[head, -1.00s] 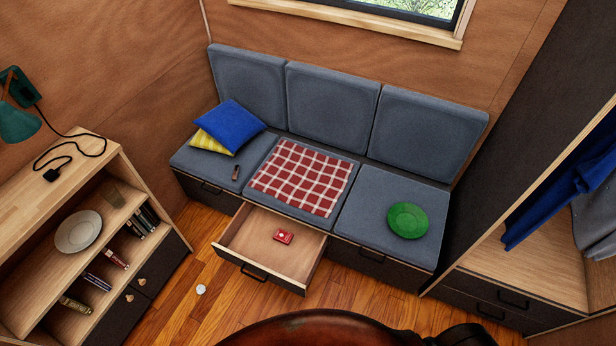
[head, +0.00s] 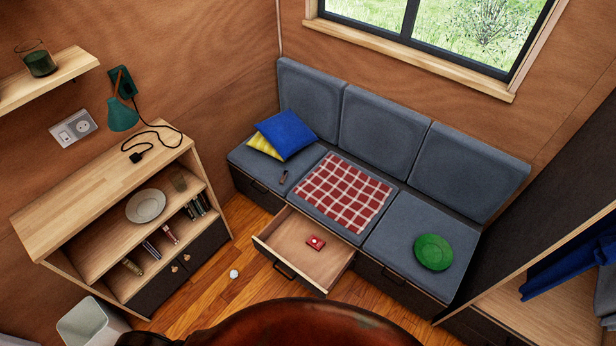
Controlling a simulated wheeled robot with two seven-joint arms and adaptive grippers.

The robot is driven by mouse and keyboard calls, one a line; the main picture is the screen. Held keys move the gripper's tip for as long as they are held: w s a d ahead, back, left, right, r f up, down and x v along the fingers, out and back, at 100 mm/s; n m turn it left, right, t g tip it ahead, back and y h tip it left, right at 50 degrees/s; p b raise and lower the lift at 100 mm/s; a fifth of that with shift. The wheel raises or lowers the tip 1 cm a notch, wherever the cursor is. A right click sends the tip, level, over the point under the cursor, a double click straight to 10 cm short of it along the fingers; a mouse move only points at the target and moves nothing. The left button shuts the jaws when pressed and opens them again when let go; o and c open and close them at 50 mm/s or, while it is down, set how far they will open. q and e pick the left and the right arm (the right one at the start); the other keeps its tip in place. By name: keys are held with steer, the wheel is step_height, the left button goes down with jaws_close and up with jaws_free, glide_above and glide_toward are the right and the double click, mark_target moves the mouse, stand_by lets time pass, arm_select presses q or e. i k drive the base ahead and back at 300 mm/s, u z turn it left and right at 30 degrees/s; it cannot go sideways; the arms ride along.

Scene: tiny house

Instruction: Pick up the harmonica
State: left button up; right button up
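A small dark brown object (head: 284,177), likely the harmonica, lies on the left seat cushion of the grey bench, in front of the pillows. It is too small to identify surely. Neither of my grippers is in view, and nothing is seen touching these things.
The drawer juts over the floor. A shelf unit (head: 95,192) stands left, with a white ball (head: 234,274) on the floor and a bin (head: 92,326).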

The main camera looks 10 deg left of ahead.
mark_target(285, 175)
steer(key=z, duration=0.05)
steer(key=i, duration=0.65)
steer(key=u, duration=1.6)
